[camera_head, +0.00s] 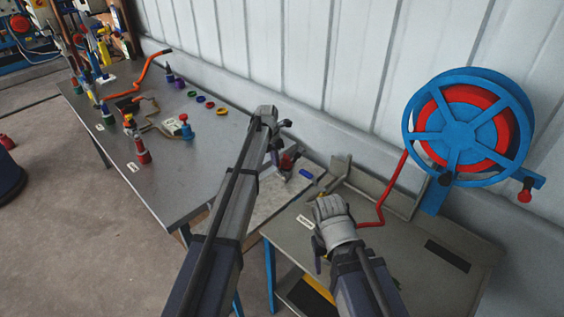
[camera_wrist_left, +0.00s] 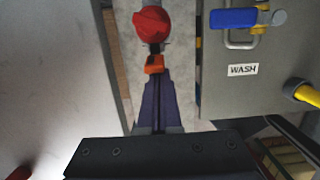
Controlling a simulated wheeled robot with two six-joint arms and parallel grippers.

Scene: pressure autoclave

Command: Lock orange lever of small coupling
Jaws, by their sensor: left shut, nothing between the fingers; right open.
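In the left wrist view a small orange piece (camera_wrist_left: 154,65), which looks like the coupling's lever, sits just beyond the fingertips of my left gripper (camera_wrist_left: 156,78). A rounded red part (camera_wrist_left: 152,24) is just past it. My left gripper is shut with nothing between its fingers. I cannot tell whether the tips touch the orange piece. In the head view the red part (camera_head: 288,160) shows beside the end of my left arm, in the gap between the tables. My right gripper (camera_head: 318,254) is open over the right bench, partly hidden by its own wrist.
A blue-handled valve (camera_wrist_left: 236,18) and a WASH label (camera_wrist_left: 243,69) are on the right bench (camera_head: 405,255), with a yellow handle (camera_wrist_left: 308,95) nearby. The left table (camera_head: 150,100) holds several fittings.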

